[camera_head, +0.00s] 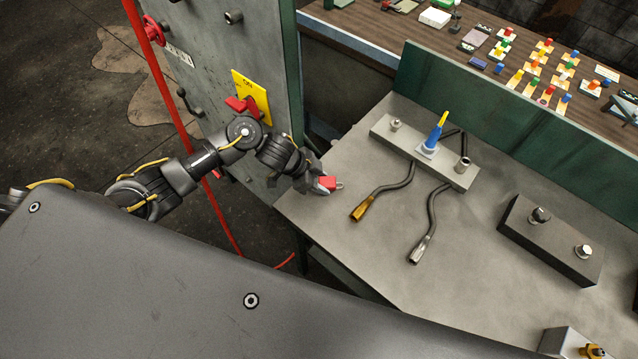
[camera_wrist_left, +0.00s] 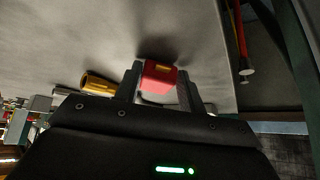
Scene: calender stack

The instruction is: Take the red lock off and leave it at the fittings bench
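The red lock (camera_head: 328,183) is a small block with a metal shackle, seen at the tip of my left gripper (camera_head: 320,186), over the left edge of the grey fittings bench (camera_head: 335,230). In the left wrist view the red lock (camera_wrist_left: 160,74) sits between the two fingers of the left gripper (camera_wrist_left: 158,84), which are closed against its sides. I cannot tell whether the lock touches the bench top. My right gripper is not in view.
A grey cabinet with a yellow ON plate (camera_head: 252,96) and red handle (camera_head: 236,103) stands at left. On the bench are a fittings block (camera_head: 385,131), two hoses with brass (camera_head: 361,208) and steel ends, and a dark block (camera_head: 549,240). The bench's front left is clear.

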